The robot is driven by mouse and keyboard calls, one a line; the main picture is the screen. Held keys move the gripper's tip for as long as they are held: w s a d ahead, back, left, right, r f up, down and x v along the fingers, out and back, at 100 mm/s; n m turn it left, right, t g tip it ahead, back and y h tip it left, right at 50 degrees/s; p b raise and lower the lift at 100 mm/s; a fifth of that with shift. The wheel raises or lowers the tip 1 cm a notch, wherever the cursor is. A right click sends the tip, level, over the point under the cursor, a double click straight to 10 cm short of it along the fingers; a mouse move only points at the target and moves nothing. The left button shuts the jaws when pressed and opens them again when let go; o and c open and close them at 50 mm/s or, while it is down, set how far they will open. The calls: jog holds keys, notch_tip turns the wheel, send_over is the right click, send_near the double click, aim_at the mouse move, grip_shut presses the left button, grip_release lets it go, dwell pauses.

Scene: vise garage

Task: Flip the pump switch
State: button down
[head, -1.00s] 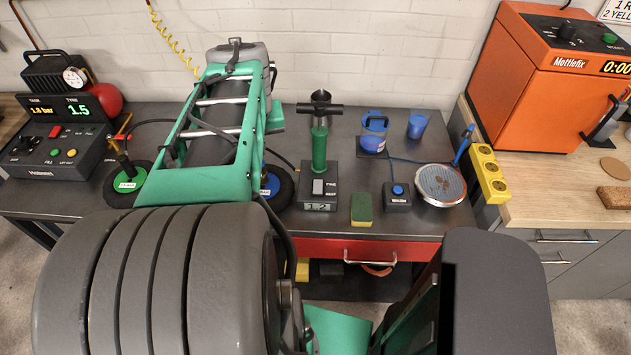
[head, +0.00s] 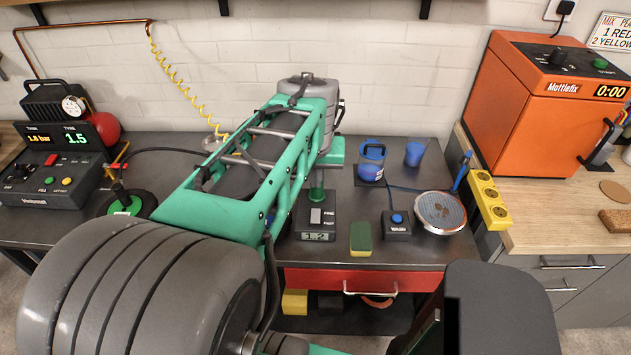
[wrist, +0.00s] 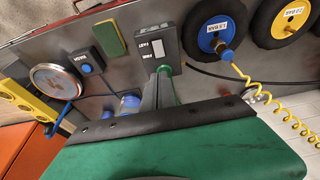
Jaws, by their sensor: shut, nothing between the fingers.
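The pump (head: 316,193) is green and stands upright on a dark base (head: 301,222) with a small "1 2" display. A light grey switch (head: 315,216) sits on the base beside the FINE and FAST labels. It also shows in the wrist view (wrist: 157,47); I cannot tell which way it is set. My arm hides the top of the pump in the head view. My gripper (wrist: 157,80) is shut and empty, close to the pump column below the switch in the wrist view. I cannot tell whether it touches the pump. Its fingertips are hidden in the head view.
A green-yellow sponge (head: 361,238), a WASH button box (head: 397,229) and a round metal plate (head: 440,212) lie right of the pump. Wheels (wrist: 219,35) lie on the pump's other side.

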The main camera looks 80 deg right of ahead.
jog(key=shift+a, duration=0.15)
jog(key=p+v, duration=0.2)
jog(key=v, duration=1.2)
jog(key=shift+a, duration=0.2)
jog(key=shift+f, duration=0.2)
